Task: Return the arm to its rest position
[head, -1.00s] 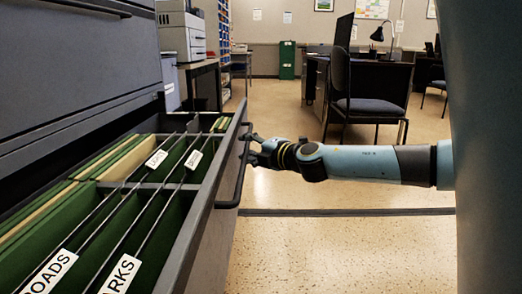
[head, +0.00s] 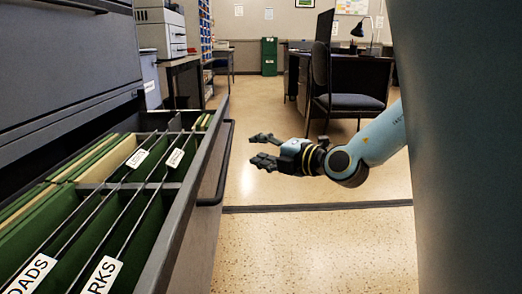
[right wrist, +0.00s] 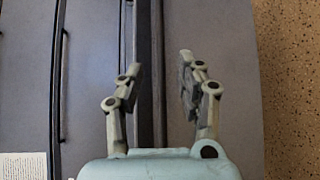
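My right gripper (head: 264,151) is open and empty in the head view. It hangs in the air to the right of the open drawer's handle (head: 217,165), apart from it. My right arm (head: 378,138) comes in from the right, bent at the wrist. In the right wrist view the two fingers of the gripper (right wrist: 160,75) are spread, with grey cabinet faces and a dark edge beyond them and nothing held. My left gripper is in neither view.
The open drawer (head: 188,215) holds green hanging folders with white labels. The cabinet (head: 65,65) rises at left. A chair (head: 345,85) and a desk stand behind my right arm. The speckled floor (head: 300,250) in front is clear. A printer (head: 160,32) stands at the back left.

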